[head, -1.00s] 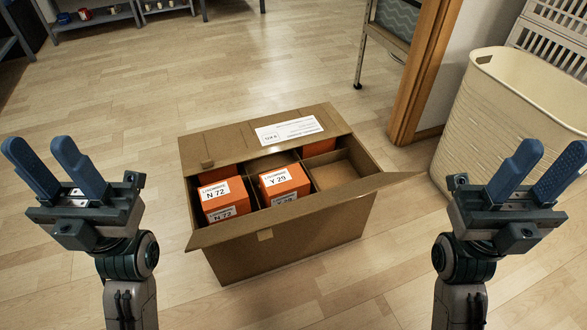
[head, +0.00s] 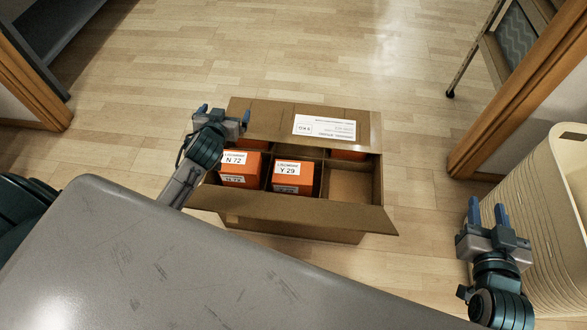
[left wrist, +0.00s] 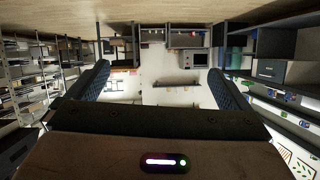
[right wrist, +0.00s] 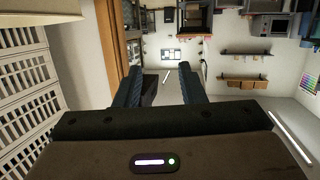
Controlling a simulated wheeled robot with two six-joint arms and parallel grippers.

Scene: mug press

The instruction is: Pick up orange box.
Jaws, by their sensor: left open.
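Orange boxes with white labels sit in compartments of an open cardboard carton on the floor. The orange box marked N 72 (head: 240,181) is in the front left compartment, and the orange box marked Y 29 (head: 293,187) is beside it. Another orange box (head: 347,155) at the back is mostly hidden under the rear flap. My left gripper (head: 224,112) is open and empty, over the carton's back left corner, behind the N 72 box. My right gripper (head: 488,208) is open and empty, to the right of the carton. Neither wrist view shows an orange box.
The cardboard carton (head: 290,209) has its flaps folded out, and its front right compartment is empty. A cream laundry basket (head: 560,190) stands close to my right gripper. Wooden door frames rise at left and right. Part of my grey body covers the lower left. Floor behind the carton is clear.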

